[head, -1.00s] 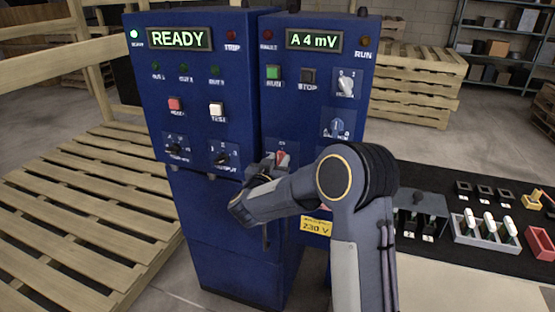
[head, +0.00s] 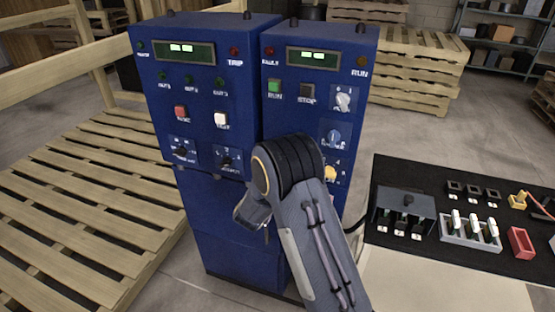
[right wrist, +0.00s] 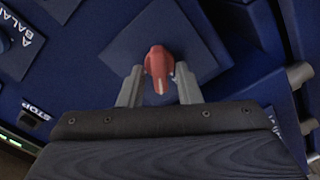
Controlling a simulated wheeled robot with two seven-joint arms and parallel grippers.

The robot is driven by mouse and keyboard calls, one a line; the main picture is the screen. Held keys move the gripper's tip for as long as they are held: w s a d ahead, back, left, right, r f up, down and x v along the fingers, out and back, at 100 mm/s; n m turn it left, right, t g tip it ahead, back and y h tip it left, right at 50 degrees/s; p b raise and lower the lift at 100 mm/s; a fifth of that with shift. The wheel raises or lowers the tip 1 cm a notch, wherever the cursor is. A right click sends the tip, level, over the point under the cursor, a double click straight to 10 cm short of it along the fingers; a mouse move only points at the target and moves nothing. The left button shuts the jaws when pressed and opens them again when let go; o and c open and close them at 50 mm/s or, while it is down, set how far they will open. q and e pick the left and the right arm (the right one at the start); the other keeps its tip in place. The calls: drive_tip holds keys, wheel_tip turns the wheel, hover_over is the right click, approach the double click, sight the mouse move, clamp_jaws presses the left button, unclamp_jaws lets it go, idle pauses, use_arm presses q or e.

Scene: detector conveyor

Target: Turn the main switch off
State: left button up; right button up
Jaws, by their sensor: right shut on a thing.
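The main switch's red handle (right wrist: 157,62) shows in the right wrist view on a square blue plate (right wrist: 208,52). A pale mark lies on the handle's end nearest my gripper. My right gripper (right wrist: 158,82) has one finger on each side of the handle and is shut on it. In the head view my right arm (head: 300,200) reaches up to the right-hand blue cabinet (head: 350,60) and hides the switch and the fingertips. Both cabinet displays, left (head: 182,50) and right (head: 312,57), show only small bright blocks. My left gripper is not in view.
The left cabinet (head: 165,110) carries buttons and knobs. A wooden pallet (head: 90,205) lies at left. At right a black mat (head: 400,175) holds a grey switch box (head: 405,203), a tray (head: 470,238) of white-handled parts and a red bin (head: 521,242).

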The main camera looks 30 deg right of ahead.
drive_tip(key=shift+f+n+p, duration=0.15)
drive_tip(key=shift+n+p, duration=1.85)
drive_tip(key=shift+n, duration=1.4)
drive_tip(key=o, duration=0.6)
drive_tip(key=shift+a, duration=0.1)
drive_tip(key=b+v, duration=0.2)
drive_tip(key=v, duration=0.5)
drive_tip(key=shift+s+a, duration=0.2)
drive_tip(key=shift+a, duration=0.1)
